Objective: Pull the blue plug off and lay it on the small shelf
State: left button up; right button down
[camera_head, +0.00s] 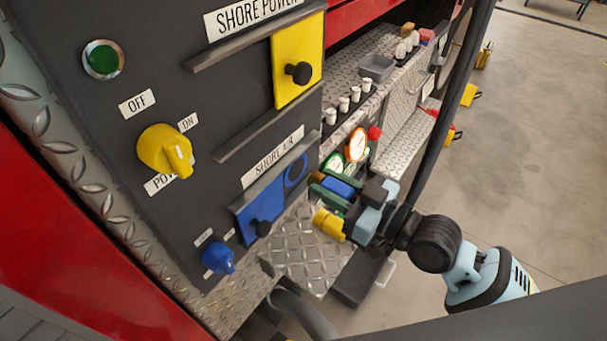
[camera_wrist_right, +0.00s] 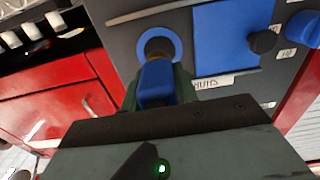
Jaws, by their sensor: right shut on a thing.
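The blue plug (camera_head: 338,187) is held between the green fingers of my right gripper (camera_head: 322,188). It stands out to the right of the blue-ringed round socket (camera_head: 296,170), with a gap seeming to show between them. In the right wrist view the plug (camera_wrist_right: 156,84) points at the socket (camera_wrist_right: 160,46) and overlaps its lower part; the exact distance is hard to tell there. The small diamond-plate shelf (camera_head: 300,249) lies below the gripper, partly covered by it. My left gripper does not show.
A yellow plug-like piece (camera_head: 328,224) is at the shelf, just below my right gripper. The blue flap (camera_head: 261,209) and blue knob (camera_head: 217,258) are on the dark panel to the left. Gauges (camera_head: 356,145) and a red knob (camera_head: 374,132) stand close behind the gripper.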

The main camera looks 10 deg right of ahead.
jog(key=shift+v, duration=1.25)
jog(key=shift+f, duration=0.15)
